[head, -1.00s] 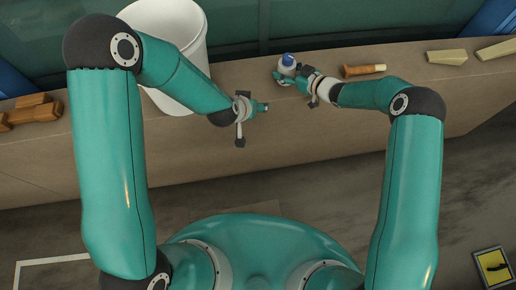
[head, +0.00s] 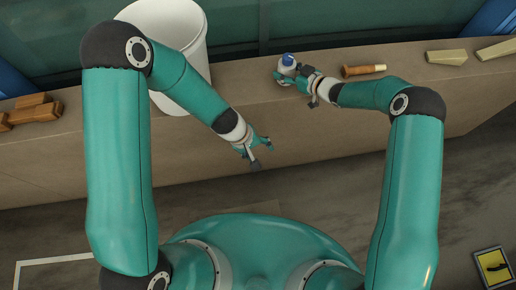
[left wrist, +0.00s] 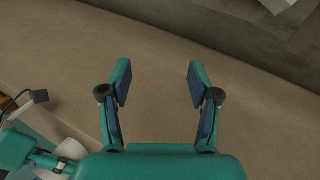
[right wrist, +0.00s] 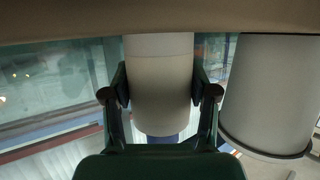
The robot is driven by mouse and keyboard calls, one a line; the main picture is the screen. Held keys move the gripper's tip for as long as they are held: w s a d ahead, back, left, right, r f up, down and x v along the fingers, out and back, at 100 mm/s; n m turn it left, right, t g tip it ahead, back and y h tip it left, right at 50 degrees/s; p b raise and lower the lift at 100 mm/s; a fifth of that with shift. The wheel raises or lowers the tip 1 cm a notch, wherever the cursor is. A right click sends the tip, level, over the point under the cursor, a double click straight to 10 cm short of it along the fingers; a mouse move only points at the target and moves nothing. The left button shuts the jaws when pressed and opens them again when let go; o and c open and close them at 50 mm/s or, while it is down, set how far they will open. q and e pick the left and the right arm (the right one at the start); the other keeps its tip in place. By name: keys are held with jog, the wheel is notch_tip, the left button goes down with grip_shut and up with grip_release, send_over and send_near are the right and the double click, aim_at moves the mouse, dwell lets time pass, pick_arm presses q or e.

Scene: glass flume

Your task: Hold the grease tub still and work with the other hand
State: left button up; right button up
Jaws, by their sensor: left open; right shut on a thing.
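The grease tub (head: 288,62), pale with a blue top, stands upright near the back edge of the bench. My right gripper (head: 287,76) is shut around it. In the right wrist view the tub's pale side (right wrist: 160,90) fills the space between the two fingers, and that picture is upside down. My left gripper (head: 261,156) is open and empty, low in front of the bench and apart from the tub. In the left wrist view its spread fingers (left wrist: 160,85) have nothing between them.
A large white bucket (head: 180,30) stands behind my left arm. A tool with an orange-brown handle (head: 362,70) lies right of the tub. Pale wedges (head: 446,57) lie further right, and brown wooden pieces (head: 32,110) at far left. The bench top (head: 245,75) between bucket and tub is clear.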

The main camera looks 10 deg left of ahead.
pick_arm(q)
jog(key=shift+a, duration=0.1)
dwell(0.3)
jog(key=w+a+m+t+y, duration=0.2)
jog(key=w+a+t, duration=0.1)
jog(key=w+a, duration=0.25)
jog(key=m+t+h, duration=0.2)
jog(key=m+t, duration=0.5)
jog(key=t, duration=0.2)
send_near(287, 59)
jog(key=shift+y, duration=0.4)
jog(key=x, duration=1.1)
jog(key=shift+w+d, duration=0.15)
jog(key=shift+d, duration=0.15)
grip_shut()
